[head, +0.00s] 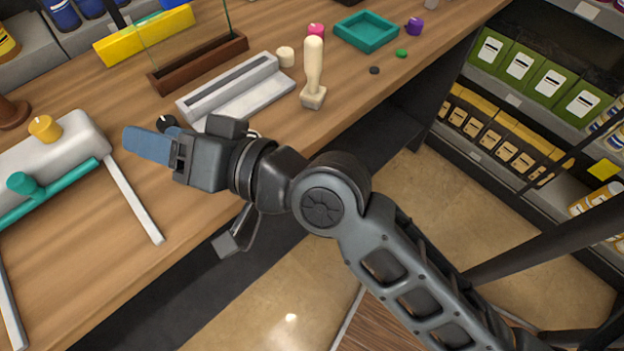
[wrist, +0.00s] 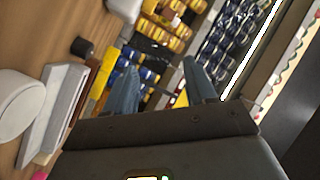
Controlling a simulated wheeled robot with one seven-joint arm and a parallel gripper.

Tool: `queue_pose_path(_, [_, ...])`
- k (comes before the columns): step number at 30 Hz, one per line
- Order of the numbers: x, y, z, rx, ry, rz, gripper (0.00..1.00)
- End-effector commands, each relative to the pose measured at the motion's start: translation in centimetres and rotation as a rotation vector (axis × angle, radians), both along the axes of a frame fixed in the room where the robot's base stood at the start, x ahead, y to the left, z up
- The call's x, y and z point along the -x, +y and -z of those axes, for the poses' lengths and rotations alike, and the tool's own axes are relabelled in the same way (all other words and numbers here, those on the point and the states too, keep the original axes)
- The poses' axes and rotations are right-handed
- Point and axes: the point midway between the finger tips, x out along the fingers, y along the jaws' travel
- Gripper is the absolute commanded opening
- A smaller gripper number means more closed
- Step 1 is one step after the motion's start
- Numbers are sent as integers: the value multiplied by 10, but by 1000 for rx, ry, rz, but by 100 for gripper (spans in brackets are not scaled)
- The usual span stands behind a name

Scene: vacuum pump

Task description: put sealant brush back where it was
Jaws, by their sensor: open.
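A cream, long-handled tool with a squarish foot (head: 313,72) stands upright on the wooden bench near its front edge. It looks like the sealant brush, though I cannot see bristles. My gripper (head: 147,142) is to its left, above the bench, with its blue fingers pointing left, away from the tool. In the wrist view the two blue fingers (wrist: 162,85) are apart with nothing between them. A pale rounded thing at the left of the wrist view (wrist: 18,105) may be the same tool; I cannot tell.
A light grey slotted block (head: 235,88) lies between my gripper and the tool. A brown-based glass panel (head: 200,62), teal tray (head: 367,32) and small coloured pieces stand behind. A white body with a teal handle (head: 50,188) is at left. Shelves (head: 540,95) stand across the aisle.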

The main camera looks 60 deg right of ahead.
Motion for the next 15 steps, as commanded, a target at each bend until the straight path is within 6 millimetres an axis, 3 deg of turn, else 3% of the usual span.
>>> queue_pose_path(3, [46,-4,35,72,58,71,56])
queue_pose_path(7, [100,-15,61,197,108,126,56])
queue_pose_path(15, [214,-47,82,554,164,125,56])
